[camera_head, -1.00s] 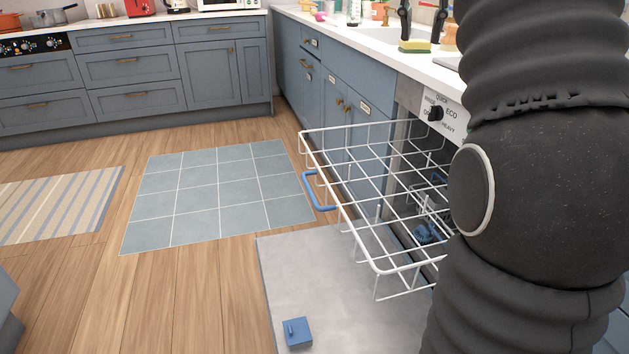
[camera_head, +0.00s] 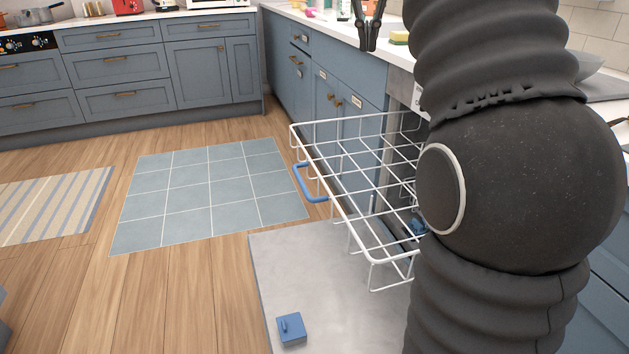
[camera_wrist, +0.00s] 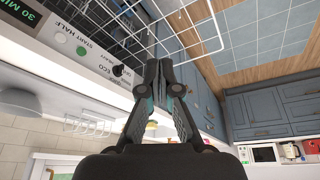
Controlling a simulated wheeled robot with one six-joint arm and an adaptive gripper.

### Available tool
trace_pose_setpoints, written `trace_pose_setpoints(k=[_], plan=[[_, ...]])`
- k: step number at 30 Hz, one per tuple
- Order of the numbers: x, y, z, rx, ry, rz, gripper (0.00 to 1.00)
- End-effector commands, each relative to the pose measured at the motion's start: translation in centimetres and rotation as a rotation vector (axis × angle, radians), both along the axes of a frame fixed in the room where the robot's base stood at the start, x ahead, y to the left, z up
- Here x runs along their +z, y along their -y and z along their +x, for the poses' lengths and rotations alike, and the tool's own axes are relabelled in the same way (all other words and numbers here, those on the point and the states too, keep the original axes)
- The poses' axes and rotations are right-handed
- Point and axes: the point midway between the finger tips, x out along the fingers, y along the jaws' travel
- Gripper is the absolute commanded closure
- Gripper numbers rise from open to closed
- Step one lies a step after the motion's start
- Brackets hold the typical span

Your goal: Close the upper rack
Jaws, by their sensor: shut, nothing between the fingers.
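The upper rack (camera_head: 372,259) is a white wire basket, pulled out of the dishwasher above its lowered grey door (camera_head: 292,262). A blue handle (camera_head: 309,187) is on the rack's front side. My arm hides the rack's inner right part. My gripper (camera_head: 367,46) is shut and empty, above and behind the rack near the counter edge, apart from the handle. In the wrist view my gripper (camera_wrist: 163,66) points toward the rack's white wires (camera_wrist: 216,35), which show at the top. The control panel (camera_wrist: 90,55) is at the left there.
A blue square piece (camera_head: 291,328) is on the lowered door. The counter (camera_head: 340,27) with bottles and a sponge (camera_head: 399,38) runs behind the rack. The floor left of the rack, with a tiled mat (camera_head: 208,190) and a striped rug (camera_head: 55,208), is clear.

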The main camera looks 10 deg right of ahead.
Motion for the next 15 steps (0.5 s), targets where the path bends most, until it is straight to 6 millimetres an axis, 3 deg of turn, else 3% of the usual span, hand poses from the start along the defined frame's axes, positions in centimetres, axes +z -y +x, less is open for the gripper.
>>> trace_pose_setpoints(k=[1, 3, 9, 15], plan=[[-2.4, -1.7, 0.6, 0.045, -0.031, -0.004, 1.00], [-4.8, -3.6, 1.2, 0.143, -0.080, -0.025, 1.00], [-10.0, -7.6, 1.9, 0.504, -0.222, -0.114, 1.00], [-14.5, -10.4, 2.0, 0.926, -0.367, -0.206, 1.00]])
